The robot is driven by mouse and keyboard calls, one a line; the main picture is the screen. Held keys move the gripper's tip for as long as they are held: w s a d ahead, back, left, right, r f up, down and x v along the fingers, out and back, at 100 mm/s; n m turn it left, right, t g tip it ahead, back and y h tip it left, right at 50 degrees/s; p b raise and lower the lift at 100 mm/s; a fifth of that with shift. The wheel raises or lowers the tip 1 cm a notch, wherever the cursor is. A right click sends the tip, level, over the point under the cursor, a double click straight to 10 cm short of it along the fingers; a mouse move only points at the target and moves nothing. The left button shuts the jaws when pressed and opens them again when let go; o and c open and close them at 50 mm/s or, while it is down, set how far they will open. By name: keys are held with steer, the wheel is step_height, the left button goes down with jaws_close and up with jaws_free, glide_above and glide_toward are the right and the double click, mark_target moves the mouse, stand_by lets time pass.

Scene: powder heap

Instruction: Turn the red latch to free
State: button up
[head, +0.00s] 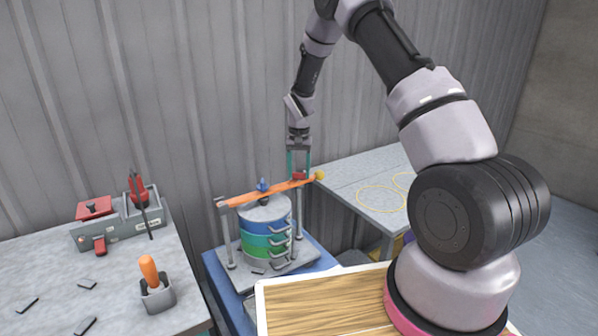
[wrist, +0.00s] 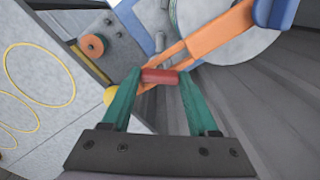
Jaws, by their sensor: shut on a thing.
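The red latch (head: 300,174) sits at the right end of the orange bar (head: 275,190), close to a yellow ball (head: 320,175). My gripper (head: 299,172) points down from above with its green fingers on either side of the latch. In the wrist view the red latch (wrist: 160,76) lies between the two fingertips (wrist: 158,78), and the gripper is shut on it. The orange bar (wrist: 215,38) runs from the latch up to the right. The yellow ball (wrist: 111,97) is partly hidden by the left finger.
The bar crosses above a stack of blue and green pans (head: 265,236) on a grey base plate (head: 240,272). A blue knob (head: 263,186) stands on the bar. A left bench (head: 45,270) holds tools. A table with yellow rings (head: 350,170) stands right, near the corrugated wall.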

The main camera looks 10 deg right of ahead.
steer(key=n, duration=0.4)
steer(key=shift+n, duration=2.1)
steer(key=o, duration=1.4)
step_height(320, 180, up, 11)
steer(key=shift+f, duration=0.1)
